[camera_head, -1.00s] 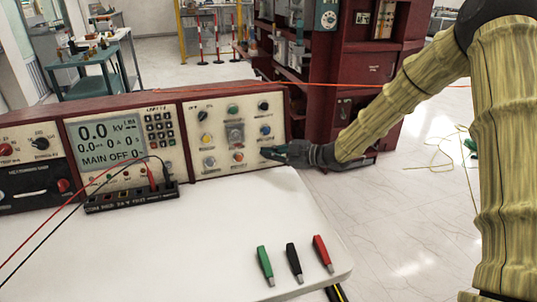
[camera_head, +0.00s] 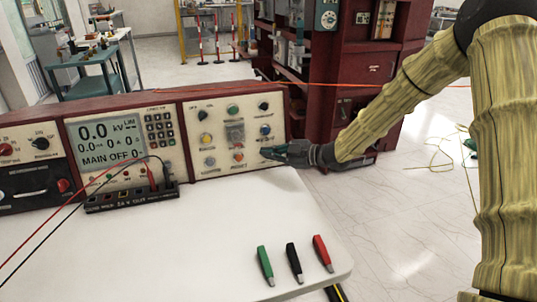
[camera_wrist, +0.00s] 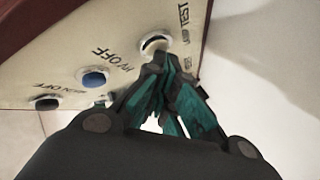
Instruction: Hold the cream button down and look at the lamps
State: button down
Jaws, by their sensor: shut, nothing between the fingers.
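The instrument panel (camera_head: 219,119) with its knobs, buttons and lamps stands at the back of the white bench. My gripper (camera_head: 268,152) is shut and empty at the panel's lower right corner. In the wrist view the fingertips (camera_wrist: 155,62) are at the cream button (camera_wrist: 154,41), by the lettering "LAMP TEST", and cover part of it. They look to be at its face; I cannot tell how far it is pressed. A yellow lamp (camera_head: 205,140) and a green one (camera_head: 232,109) show on the panel; I cannot tell whether they are lit.
The display (camera_head: 100,141) reads 0.0 kV and MAIN OFF. Green (camera_head: 265,265), black (camera_head: 294,262) and red (camera_head: 322,253) plugs lie on the bench (camera_head: 200,235). Its middle is clear.

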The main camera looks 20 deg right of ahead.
jog(key=shift+s, duration=0.1)
jog(key=shift+s+r+p, duration=0.2)
jog(key=shift+s+p, duration=0.1)
jog(key=shift+s, duration=0.45)
jog(key=shift+s, duration=0.1)
jog(key=shift+s+d+r+p, duration=0.1)
jog(key=shift+s+r+p, duration=0.15)
jog(key=shift+s, duration=0.55)
jog(key=shift+s+r+p, duration=0.1)
jog(key=shift+s+p, duration=0.15)
jog(key=shift+s, duration=0.5)
jog(key=shift+s+d+r+p, duration=0.1)
jog(key=shift+s+r+p, duration=0.15)
jog(key=shift+s, duration=0.55)
